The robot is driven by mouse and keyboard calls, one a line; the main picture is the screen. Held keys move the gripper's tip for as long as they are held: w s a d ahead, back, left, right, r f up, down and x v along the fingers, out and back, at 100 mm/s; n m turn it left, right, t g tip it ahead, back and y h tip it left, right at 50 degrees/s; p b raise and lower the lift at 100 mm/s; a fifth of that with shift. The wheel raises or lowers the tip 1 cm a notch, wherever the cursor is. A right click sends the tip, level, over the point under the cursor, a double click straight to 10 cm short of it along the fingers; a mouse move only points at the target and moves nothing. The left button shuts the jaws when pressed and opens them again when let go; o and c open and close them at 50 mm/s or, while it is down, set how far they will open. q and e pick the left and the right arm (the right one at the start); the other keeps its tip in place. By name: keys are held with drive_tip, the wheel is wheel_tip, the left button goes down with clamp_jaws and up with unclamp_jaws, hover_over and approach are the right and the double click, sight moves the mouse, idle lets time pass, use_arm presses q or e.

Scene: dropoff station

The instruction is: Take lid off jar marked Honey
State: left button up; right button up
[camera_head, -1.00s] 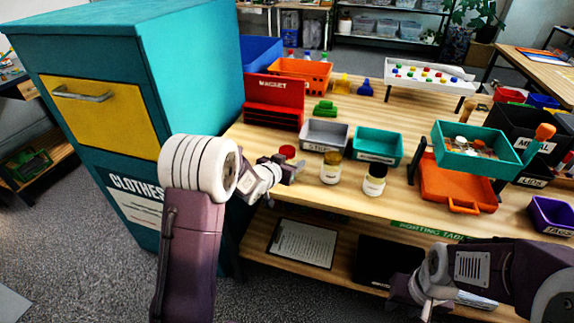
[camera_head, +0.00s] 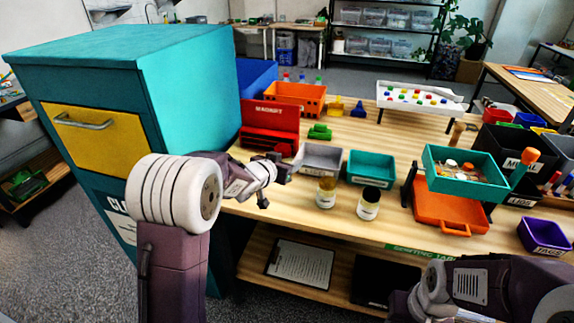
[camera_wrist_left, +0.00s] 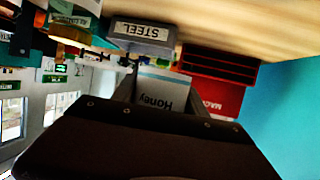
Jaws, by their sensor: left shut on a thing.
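The jar marked Honey (camera_wrist_left: 158,90) shows in the left wrist view, its pale label upside down, between the two fingers of my left gripper (camera_wrist_left: 160,98). The fingers are shut on it. In the head view my left gripper (camera_head: 280,178) is at the table's left front edge, in front of the red bin; I cannot make out the jar or its lid there. My right gripper (camera_head: 408,303) is low at the bottom right, below the tabletop's front edge, and its fingers are too unclear to judge.
Behind are the grey STEEL bin (camera_head: 320,158), a teal bin (camera_head: 371,167) and the red MAGNET bin (camera_head: 268,140). A teal cabinet (camera_head: 190,90) stands left.

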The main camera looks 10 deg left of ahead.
use_arm(q)
drive_tip(key=o, duration=0.7)
drive_tip(key=shift+c, duration=0.2)
clamp_jaws()
wheel_tip(320, 180, up, 9)
drive_tip(key=p, duration=0.9)
drive_tip(key=shift+r, duration=0.1)
drive_tip(key=shift+s+f, duration=0.1)
drive_tip(key=shift+f, duration=0.1)
drive_tip(key=shift+s+d+f, duration=0.1)
drive_tip(key=shift+s+d, duration=0.1)
drive_tip(key=shift+d, duration=0.05)
drive_tip(key=s+d+f+m+g+h, duration=0.1)
drive_tip(key=s+d+m+g+h, duration=0.3)
drive_tip(key=s+d+m+h, duration=0.3)
drive_tip(key=s+d+m, duration=0.1)
drive_tip(key=s+d, duration=0.4)
drive_tip(key=s, duration=0.3)
drive_tip(key=shift+d+f+g+h, duration=0.2)
drive_tip(key=shift+f+g+h, duration=0.05)
drive_tip(key=shift+g+h, duration=0.15)
